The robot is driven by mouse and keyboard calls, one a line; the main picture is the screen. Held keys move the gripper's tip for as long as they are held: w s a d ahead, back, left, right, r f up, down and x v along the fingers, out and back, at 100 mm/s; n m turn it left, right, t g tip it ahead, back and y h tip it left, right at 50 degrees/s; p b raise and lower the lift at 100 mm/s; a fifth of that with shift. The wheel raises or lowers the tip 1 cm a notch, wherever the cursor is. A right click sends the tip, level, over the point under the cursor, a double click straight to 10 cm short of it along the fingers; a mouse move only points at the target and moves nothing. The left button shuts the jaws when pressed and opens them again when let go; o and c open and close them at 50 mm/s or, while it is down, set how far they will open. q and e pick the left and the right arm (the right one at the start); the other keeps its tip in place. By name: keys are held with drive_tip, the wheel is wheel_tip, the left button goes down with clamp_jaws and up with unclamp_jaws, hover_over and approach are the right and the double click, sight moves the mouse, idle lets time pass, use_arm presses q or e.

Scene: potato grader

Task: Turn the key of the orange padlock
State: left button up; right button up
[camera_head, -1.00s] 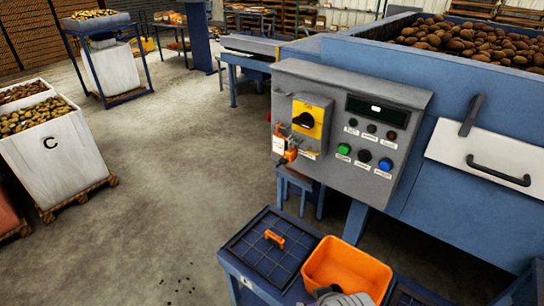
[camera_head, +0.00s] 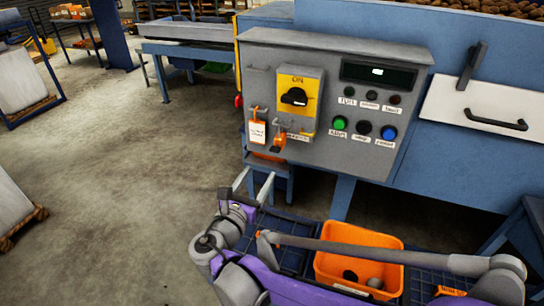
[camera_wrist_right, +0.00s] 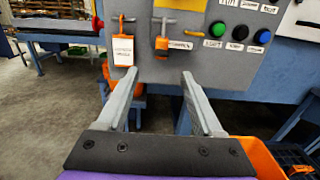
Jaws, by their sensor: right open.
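The orange padlock (camera_head: 280,140) hangs below the yellow switch plate (camera_head: 300,98) on the grey control panel. It also shows in the right wrist view (camera_wrist_right: 162,45), under a grey hook-like piece. To its left hangs a white tag with an orange top (camera_head: 258,132), also in the wrist view (camera_wrist_right: 123,50). I cannot make out the key clearly. My right gripper (camera_head: 253,183) is open and empty, below and in front of the padlock and tag. In the wrist view its fingers (camera_wrist_right: 158,76) point at the panel, apart from the padlock. My left gripper is not in view.
Green, black and blue buttons (camera_head: 362,129) sit right of the switch. An orange bin (camera_head: 345,240) holding small objects stands on the blue bench below my right arm. A blue frame table (camera_head: 190,50) stands behind left.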

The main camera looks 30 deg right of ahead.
sight(274, 152)
drive_tip(key=x, duration=1)
drive_tip(key=shift+d+p, duration=0.25)
drive_tip(key=shift+p, duration=0.15)
drive_tip(key=shift+s, duration=0.1)
drive_tip(key=shift+c, duration=0.3)
clamp_jaws()
